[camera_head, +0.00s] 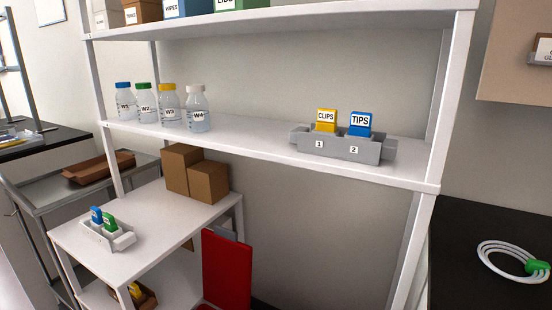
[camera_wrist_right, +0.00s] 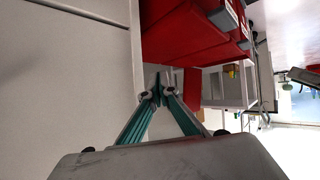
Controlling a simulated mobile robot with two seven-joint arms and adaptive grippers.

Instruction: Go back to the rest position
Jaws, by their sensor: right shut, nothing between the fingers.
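My right gripper (camera_wrist_right: 157,88) shows in the right wrist view. Its two teal-sided fingers meet at their tips, shut with nothing between them. It is beside a pale panel on the left and below red bins (camera_wrist_right: 185,30). Neither of my grippers shows in the head view, and my left gripper is in no view.
The head view shows a white shelf (camera_head: 250,147) with several bottles and a grey holder (camera_head: 343,145) with yellow and blue boxes. A white cart (camera_head: 165,226) carries brown boxes (camera_head: 194,175) and a small tray (camera_head: 108,238). A dark counter (camera_head: 480,230) holds coiled white tubing (camera_head: 500,255).

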